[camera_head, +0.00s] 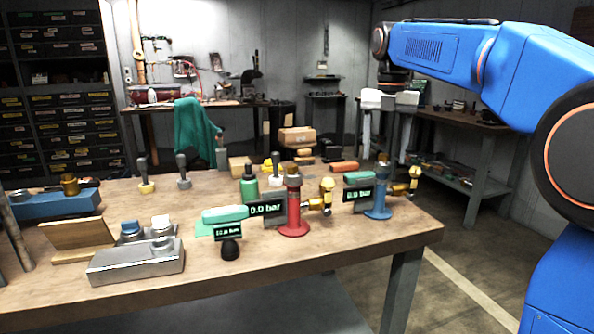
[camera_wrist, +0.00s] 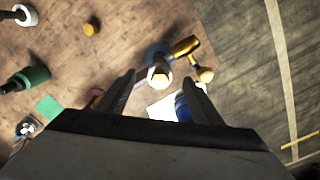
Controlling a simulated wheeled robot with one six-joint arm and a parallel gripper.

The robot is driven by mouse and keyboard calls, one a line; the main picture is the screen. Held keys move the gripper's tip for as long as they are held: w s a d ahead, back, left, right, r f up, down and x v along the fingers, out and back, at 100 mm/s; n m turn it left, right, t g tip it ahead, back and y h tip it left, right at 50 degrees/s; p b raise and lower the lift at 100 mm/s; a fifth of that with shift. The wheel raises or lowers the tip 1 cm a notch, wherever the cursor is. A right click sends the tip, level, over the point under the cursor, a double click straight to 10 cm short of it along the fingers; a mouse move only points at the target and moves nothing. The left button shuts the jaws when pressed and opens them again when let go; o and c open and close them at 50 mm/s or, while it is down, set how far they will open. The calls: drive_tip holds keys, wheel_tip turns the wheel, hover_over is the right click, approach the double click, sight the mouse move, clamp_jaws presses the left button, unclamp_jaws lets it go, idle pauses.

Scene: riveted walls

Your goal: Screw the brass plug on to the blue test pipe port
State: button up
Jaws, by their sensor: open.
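The blue test pipe (camera_head: 378,197) stands upright at the right end of the bench, with a brass valve on its right side. A brass-coloured piece (camera_head: 383,159) tops it and also shows in the wrist view (camera_wrist: 158,74). I cannot tell whether this is the plug or the port itself. My gripper (camera_head: 385,145) points down over this pipe, fingers apart. In the wrist view, the open fingers (camera_wrist: 158,88) lie on either side of the line to the pipe top, with no visible contact. A brass fitting (camera_head: 69,183) sits on a blue block at the left.
A red test pipe (camera_head: 292,205) with a display and brass valve stands left of the blue one. A green bottle (camera_head: 249,185), a grey metal block (camera_head: 135,262) and a wooden wedge (camera_head: 78,240) crowd the bench (camera_head: 345,250). Its front right corner is clear.

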drive_tip(key=shift+f, duration=0.1)
drive_tip(key=shift+f, duration=1.1)
drive_tip(key=shift+c, duration=0.5)
drive_tip(key=c, duration=1.4)
drive_tip(key=shift+o, duration=0.2)
drive_tip(key=shift+m, duration=0.3)
drive_tip(key=o, duration=1.6)
